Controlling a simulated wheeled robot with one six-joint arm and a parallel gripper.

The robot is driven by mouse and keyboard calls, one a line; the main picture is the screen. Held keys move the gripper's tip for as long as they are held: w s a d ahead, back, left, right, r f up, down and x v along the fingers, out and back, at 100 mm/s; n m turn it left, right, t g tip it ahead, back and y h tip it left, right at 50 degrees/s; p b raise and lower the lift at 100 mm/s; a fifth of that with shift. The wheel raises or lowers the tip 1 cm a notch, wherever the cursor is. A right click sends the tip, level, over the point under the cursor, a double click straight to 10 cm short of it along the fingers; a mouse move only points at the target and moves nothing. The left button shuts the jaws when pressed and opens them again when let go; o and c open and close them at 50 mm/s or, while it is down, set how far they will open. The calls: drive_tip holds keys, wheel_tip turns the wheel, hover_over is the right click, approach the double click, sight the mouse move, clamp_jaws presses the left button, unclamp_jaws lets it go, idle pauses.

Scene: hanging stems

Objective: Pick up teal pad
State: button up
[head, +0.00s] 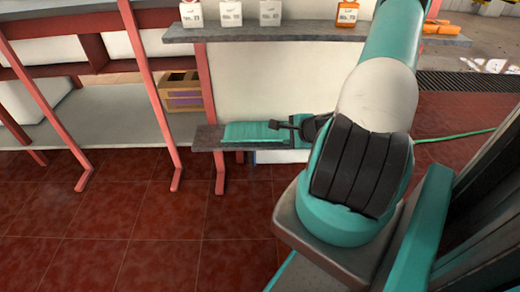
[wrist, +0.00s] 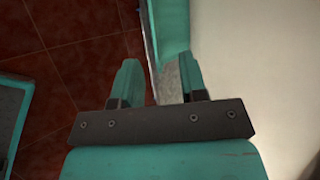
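The teal pad (head: 252,131) lies flat on the narrow grey ledge (head: 207,138) low against the pale wall in the head view. It also shows in the wrist view as a teal patch (wrist: 168,28) ahead of and between the two fingers. My gripper (head: 274,125) is at the pad's right end in the head view. In the wrist view my gripper (wrist: 162,85) is open, with a clear gap between its fingers and grey ledge visible there. The left finger is over the red floor side and the right finger is near the wall. Contact with the pad cannot be told.
An upper grey shelf (head: 300,31) above the ledge carries white tagged boxes (head: 230,13) and an orange one (head: 348,13). Red posts (head: 150,80) and a wooden crate (head: 182,92) stand to the left. The red tiled floor (head: 130,225) in front is clear.

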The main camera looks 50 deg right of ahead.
drive_tip(key=shift+m, duration=0.4)
drive_tip(key=b+x, duration=0.5)
drive_tip(key=b, duration=0.1)
drive_tip(key=s+f+b+x, duration=0.1)
drive_tip(key=b+x, duration=0.5)
drive_tip(key=s+f+b+x, duration=0.1)
drive_tip(key=b+x, duration=0.4)
drive_tip(key=b, duration=0.2)
drive_tip(key=shift+w+d+f, duration=0.25)
drive_tip(key=shift+w+d, duration=0.05)
drive_tip(key=shift+w, duration=0.05)
drive_tip(key=shift+w+d+f+h, duration=0.2)
drive_tip(key=shift+w+h, duration=0.1)
drive_tip(key=shift+w, duration=0.1)
clamp_jaws()
